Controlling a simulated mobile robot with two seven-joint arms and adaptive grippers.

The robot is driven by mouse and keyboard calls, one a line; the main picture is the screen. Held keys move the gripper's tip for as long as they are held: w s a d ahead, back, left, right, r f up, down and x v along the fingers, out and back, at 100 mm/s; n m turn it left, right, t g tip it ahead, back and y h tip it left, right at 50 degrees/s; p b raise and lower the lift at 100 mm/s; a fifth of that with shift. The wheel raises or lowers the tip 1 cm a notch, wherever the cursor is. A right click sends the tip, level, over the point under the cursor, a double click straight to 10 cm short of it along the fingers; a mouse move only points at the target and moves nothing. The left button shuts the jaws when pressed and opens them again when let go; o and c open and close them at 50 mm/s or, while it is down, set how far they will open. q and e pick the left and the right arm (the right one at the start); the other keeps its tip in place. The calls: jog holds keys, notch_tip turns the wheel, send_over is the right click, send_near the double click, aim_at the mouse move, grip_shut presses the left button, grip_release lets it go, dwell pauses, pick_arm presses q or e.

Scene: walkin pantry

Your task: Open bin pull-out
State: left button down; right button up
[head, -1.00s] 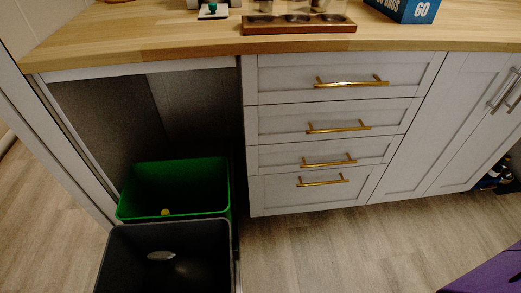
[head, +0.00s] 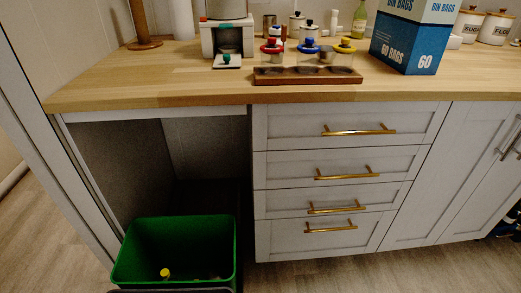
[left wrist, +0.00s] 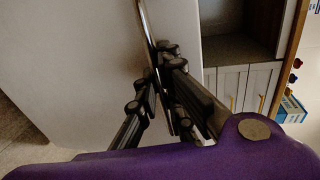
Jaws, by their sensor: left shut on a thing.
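The bin pull-out is open, drawn out of the cabinet bay at the left. Its green bin (head: 128,263) shows low in the head view, with a small yellow-topped item (head: 165,272) inside. Only a sliver of the dark grey bin's rim (head: 170,290) shows at the bottom edge. In the left wrist view my left gripper (left wrist: 160,80) is shut on a metal bar handle (left wrist: 146,20) in front of a pale panel (left wrist: 90,50); the exact contact is dark. My left gripper is outside the head view. My right gripper shows in neither view.
Drawers with brass handles (head: 345,175) stand right of the bay, shut. The wooden counter (head: 150,80) holds a jar rack (head: 307,77), a blue bin-bag box (head: 408,45) and canisters. A pale upright panel (head: 60,170) borders the bay. Floor is clear before the drawers.

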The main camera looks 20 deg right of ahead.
pick_arm(q)
jog(key=c, duration=2.2)
grip_release()
jog(key=shift+o, duration=0.2)
jog(key=shift+s, duration=0.1)
jog(key=v, duration=1.2)
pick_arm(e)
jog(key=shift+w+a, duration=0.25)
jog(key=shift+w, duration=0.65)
